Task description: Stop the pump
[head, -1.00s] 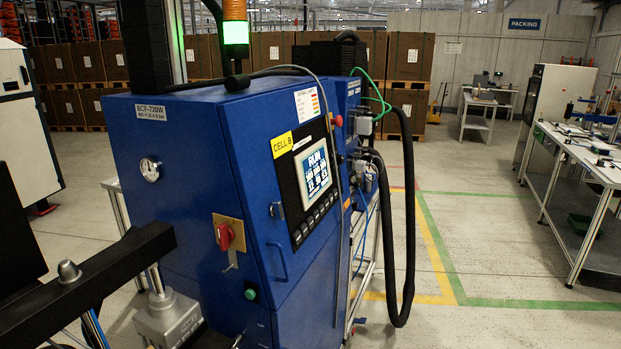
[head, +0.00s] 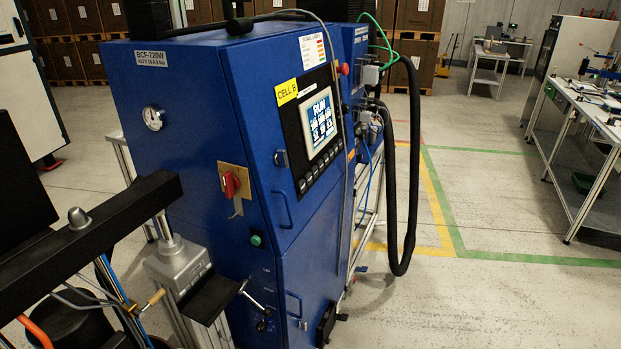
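The pump's blue control cabinet (head: 190,123) stands at the middle of the head view, labelled BCF-720W and CELL B. Its lit screen (head: 318,121) reads RUN at the top. A row of dark keys (head: 323,170) lies under the screen. A red rotary switch (head: 230,184) sits on a yellowish plate on the left face. A green button (head: 257,240) is below it. A red button (head: 344,69) sticks out near the top right edge of the screen panel. Neither of my grippers shows.
A dark beam and grey metal post (head: 176,262) stand close at the lower left, in front of the cabinet. A black hose (head: 415,180) hangs on the cabinet's right. A workbench (head: 580,125) is at the right. The floor between them is clear.

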